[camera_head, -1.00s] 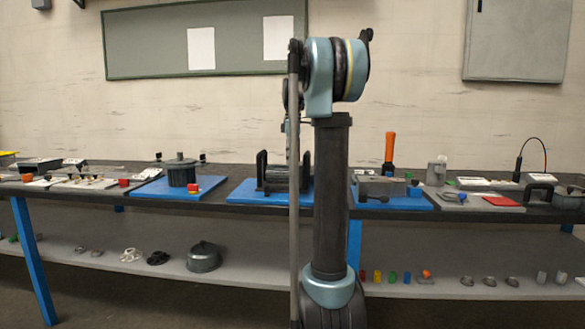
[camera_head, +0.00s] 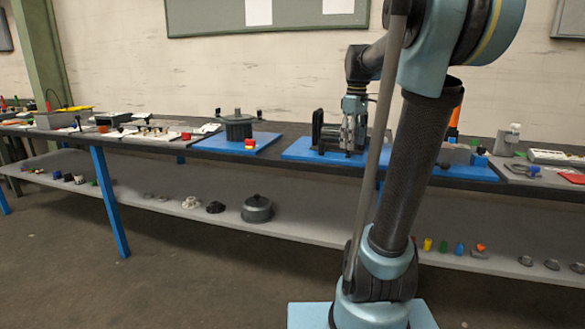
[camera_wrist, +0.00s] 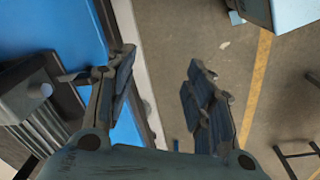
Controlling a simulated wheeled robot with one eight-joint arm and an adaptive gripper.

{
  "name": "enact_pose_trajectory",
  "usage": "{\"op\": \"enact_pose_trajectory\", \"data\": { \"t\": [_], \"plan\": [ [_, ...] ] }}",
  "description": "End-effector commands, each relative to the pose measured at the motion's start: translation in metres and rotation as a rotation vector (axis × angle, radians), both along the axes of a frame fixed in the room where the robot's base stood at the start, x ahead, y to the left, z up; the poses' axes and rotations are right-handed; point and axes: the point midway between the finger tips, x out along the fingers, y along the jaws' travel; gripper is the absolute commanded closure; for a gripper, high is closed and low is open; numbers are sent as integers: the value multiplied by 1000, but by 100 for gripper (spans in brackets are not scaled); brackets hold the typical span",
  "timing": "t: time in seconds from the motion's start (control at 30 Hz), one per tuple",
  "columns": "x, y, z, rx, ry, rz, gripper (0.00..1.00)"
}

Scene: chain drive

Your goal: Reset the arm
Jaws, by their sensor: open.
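My gripper (camera_head: 353,138) hangs pointing down at the workbench, in front of or over a dark chain-drive fixture (camera_head: 326,132) on a blue board (camera_head: 300,151). Overlap in the head view hides the exact gap between them. In the wrist view my gripper (camera_wrist: 162,80) has its two fingers spread wide with nothing between them. The blue board (camera_wrist: 80,32) and part of a dark fixture (camera_wrist: 35,105) lie to the left of the fingers. My arm hides part of the bench in the head view.
A dark lidded pot (camera_head: 238,127) stands on another blue board to the left. The lower shelf (camera_head: 300,205) holds a grey pot (camera_head: 257,208) and several small coloured parts. Small parts and trays crowd the bench's left end. Open floor (camera_wrist: 215,45) lies beyond the bench edge.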

Motion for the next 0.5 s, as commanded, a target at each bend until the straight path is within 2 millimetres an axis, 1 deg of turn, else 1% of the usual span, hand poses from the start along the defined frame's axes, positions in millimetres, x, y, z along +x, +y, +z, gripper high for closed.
{"op": "enact_pose_trajectory", "data": {
  "t": [0.03,0.1,0.17,0.3,0.37,0.5],
  "plan": [
    [-17,2,-9,3,-6,-37,52],
    [-36,4,-21,7,-16,-96,52],
    [-53,6,-32,11,-25,-145,52],
    [-91,9,-60,22,-42,-261,52],
    [-107,11,-73,28,-51,-310,52],
    [-143,14,-106,43,-68,-425,52]
  ]
}}
